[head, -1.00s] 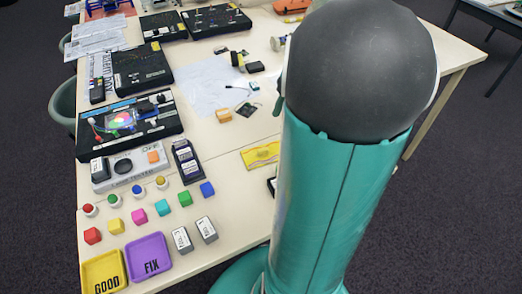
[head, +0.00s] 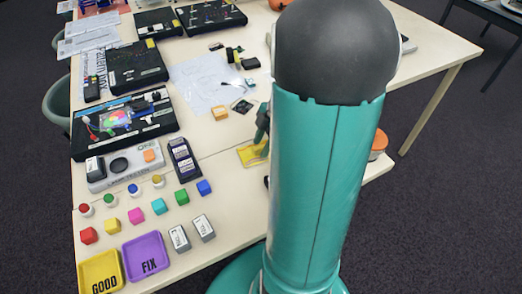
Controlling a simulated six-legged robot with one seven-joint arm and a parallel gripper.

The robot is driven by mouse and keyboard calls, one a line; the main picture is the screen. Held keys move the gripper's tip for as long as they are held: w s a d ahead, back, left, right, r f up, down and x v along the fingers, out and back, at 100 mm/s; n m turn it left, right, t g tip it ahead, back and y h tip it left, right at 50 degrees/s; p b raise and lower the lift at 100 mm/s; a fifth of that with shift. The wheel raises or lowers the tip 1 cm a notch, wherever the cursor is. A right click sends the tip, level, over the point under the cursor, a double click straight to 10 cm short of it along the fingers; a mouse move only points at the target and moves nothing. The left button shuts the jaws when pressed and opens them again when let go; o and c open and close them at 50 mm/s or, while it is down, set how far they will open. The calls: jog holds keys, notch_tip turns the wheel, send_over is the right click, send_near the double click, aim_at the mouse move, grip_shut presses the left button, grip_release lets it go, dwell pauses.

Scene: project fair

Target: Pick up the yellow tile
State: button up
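A flat yellow piece (head: 248,156), which looks like the yellow tile, lies on the table just left of my teal arm. Its right part is hidden behind the arm. A dark green part (head: 263,122), probably a piece of my gripper, shows at the arm's left edge, over or close to the yellow piece. Most of the gripper is hidden behind my arm. I cannot see whether its fingers are open or whether they touch the yellow piece.
Left on the table are a yellow GOOD tray (head: 101,270), a purple FIX tray (head: 146,257), small coloured cubes (head: 135,215), a grey tester box (head: 125,168) and a dark phone-like device (head: 183,160). An orange block (head: 220,113) lies beyond the yellow piece. Bare table lies between.

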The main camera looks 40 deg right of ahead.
grip_shut()
jog(key=shift+r, duration=0.1)
jog(key=shift+r, duration=0.4)
jog(key=s+d+r, duration=0.2)
jog(key=s+r, duration=1)
jog(key=s, duration=0.1)
jog(key=shift+s, duration=0.35)
